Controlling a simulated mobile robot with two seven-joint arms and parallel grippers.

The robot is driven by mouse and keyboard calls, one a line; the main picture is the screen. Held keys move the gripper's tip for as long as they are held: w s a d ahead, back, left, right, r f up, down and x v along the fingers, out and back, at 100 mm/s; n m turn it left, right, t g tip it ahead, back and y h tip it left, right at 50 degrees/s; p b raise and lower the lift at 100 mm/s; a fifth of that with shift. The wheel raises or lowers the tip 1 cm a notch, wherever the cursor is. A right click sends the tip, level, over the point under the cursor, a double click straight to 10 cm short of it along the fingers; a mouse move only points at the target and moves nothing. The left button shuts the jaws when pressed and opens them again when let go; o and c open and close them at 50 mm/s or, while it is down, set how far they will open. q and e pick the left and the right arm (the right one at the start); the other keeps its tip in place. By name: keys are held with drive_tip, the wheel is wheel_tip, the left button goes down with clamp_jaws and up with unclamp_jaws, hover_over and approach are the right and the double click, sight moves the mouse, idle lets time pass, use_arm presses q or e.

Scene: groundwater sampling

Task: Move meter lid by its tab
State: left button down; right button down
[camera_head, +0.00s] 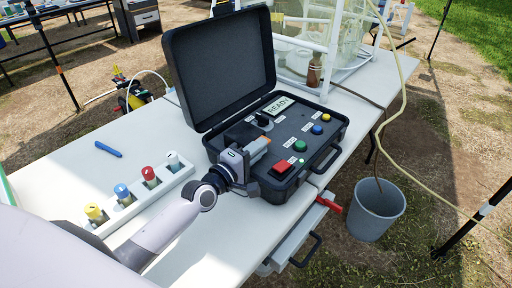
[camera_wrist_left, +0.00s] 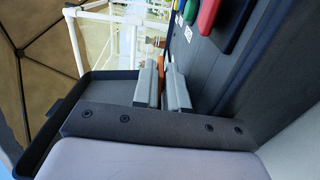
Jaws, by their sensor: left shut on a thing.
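The meter is an open dark case (camera_head: 318,160) on the white table, with a READY display and coloured buttons on its panel. Its large lid (camera_head: 222,72) stands raised at the back left; its dark tray-like inside also shows in the left wrist view (camera_wrist_left: 40,140). My left gripper (camera_head: 262,147) is over the panel's left part, shut on a small orange tab (camera_head: 267,141). The tab shows between the grey fingers in the left wrist view (camera_wrist_left: 162,62). What the tab joins is mostly hidden by the gripper. My right gripper is out of view.
A white rack (camera_head: 135,203) with several coloured-cap vials stands left of the meter. A blue pen (camera_head: 108,149) lies on the table. A clear tank (camera_head: 310,40) and brown bottle (camera_head: 314,70) stand behind. A grey bucket (camera_head: 376,212) is on the ground at right.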

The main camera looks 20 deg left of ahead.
use_arm(q)
drive_tip(key=shift+f, duration=0.15)
drive_tip(key=c, duration=1.2)
unclamp_jaws()
drive_tip(key=shift+c, duration=0.2)
